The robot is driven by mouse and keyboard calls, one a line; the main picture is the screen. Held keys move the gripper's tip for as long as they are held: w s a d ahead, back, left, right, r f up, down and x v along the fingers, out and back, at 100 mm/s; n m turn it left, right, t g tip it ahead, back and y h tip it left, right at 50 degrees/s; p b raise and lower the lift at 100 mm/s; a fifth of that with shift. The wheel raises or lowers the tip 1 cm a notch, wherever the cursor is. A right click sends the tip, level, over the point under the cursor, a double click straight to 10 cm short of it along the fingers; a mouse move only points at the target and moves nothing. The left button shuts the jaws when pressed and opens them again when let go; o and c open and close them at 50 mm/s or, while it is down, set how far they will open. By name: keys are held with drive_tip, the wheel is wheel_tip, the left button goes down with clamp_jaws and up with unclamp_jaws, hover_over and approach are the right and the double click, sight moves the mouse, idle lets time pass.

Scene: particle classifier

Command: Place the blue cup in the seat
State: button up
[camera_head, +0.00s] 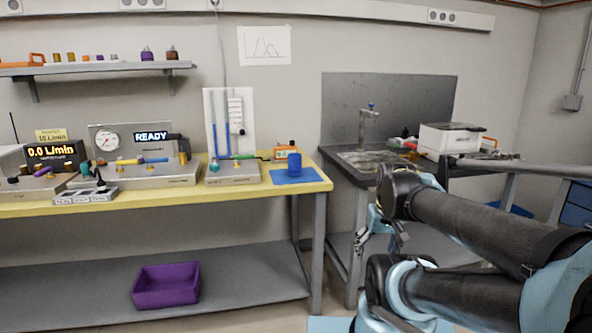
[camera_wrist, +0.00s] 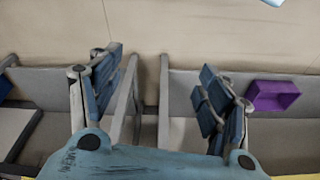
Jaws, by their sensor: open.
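The blue cup (camera_head: 294,165) stands upright on a blue mat (camera_head: 310,176) near the right end of the yellow bench. My gripper (camera_head: 380,240) is off the bench's right end, in front of the sink counter, apart from the cup. In the wrist view my gripper (camera_wrist: 160,95) has its two fingers wide apart with nothing between them. The wrist view shows floor and table frames, not the cup. I cannot tell which part is the seat; a grey instrument base (camera_head: 232,174) with a white upright panel stands left of the cup.
The yellow bench (camera_head: 230,196) holds a READY unit (camera_head: 150,176), a flow display (camera_head: 55,152) and a labelled tray (camera_head: 85,196). An orange device (camera_head: 287,153) stands behind the cup. A purple bin (camera_head: 166,286) is on the lower shelf. The sink counter (camera_head: 345,174) is at right.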

drive_tip(key=w+a+r+n+t+y, duration=0.2)
drive_tip(key=w+a+r, duration=0.3)
drive_tip(key=w, duration=0.5)
drive_tip(key=w+a+r+n+t+y, duration=0.2)
drive_tip(key=w+a+r+n+y, duration=0.15)
drive_tip(key=w+a, duration=0.45)
drive_tip(key=n+t+y, duration=0.2)
drive_tip(key=t+y, duration=0.1)
drive_tip(key=t, duration=0.1)
approach(298, 162)
drive_tip(key=shift+m+h, duration=0.25)
drive_tip(key=x, duration=0.6)
drive_tip(key=shift+w, duration=0.4)
drive_tip(key=shift+x, duration=3.45)
drive_tip(key=shift+s+a, duration=0.1)
drive_tip(key=shift+s, duration=0.1)
drive_tip(key=c, duration=1.4)
drive_tip(key=shift+r, duration=0.1)
